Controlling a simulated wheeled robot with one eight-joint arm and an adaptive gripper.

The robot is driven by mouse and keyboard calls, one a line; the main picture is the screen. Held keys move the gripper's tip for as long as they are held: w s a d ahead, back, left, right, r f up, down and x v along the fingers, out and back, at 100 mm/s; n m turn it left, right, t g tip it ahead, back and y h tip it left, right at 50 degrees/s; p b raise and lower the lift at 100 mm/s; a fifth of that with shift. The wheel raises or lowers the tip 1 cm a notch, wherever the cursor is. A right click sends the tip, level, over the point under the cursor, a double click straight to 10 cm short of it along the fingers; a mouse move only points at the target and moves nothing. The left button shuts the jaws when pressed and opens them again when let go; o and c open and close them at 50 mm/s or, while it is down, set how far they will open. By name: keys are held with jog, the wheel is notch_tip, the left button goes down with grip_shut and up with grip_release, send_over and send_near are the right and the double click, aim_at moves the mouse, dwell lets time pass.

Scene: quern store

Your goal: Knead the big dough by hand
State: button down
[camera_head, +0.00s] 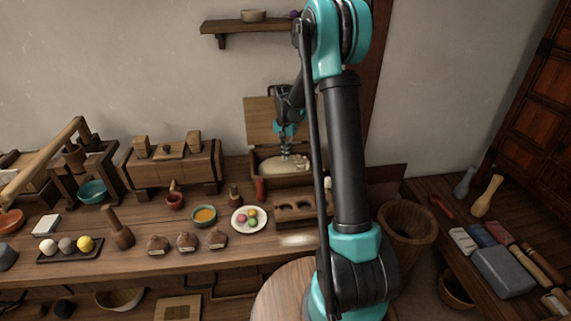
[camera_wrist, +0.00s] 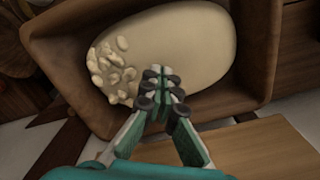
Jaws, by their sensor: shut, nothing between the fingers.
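The big dough (camera_head: 281,166) is a pale, smooth oval mass in an open wooden box (camera_head: 262,178) at the back of the bench. In the wrist view the dough (camera_wrist: 190,45) fills most of the box (camera_wrist: 262,45), with a cluster of small pale lumps (camera_wrist: 110,70) at its left end. My gripper (camera_head: 286,157) points down at the dough from above. In the wrist view its fingertips (camera_wrist: 161,85) are together with nothing between them, over the dough's near edge. I cannot tell whether they touch it.
A raised wooden lid (camera_head: 262,118) stands behind the box. In front are a plate of coloured balls (camera_head: 250,219), a bowl of orange stuff (camera_head: 204,216) and a block with hollows (camera_head: 296,208).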

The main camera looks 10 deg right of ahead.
jog(key=shift+r, duration=0.1)
jog(key=shift+r, duration=2.9)
jog(key=d, duration=0.7)
jog(key=shift+a+f, duration=0.15)
jog(key=shift+f, duration=1.35)
jog(key=shift+a+f, duration=0.1)
jog(key=shift+f, duration=1.4)
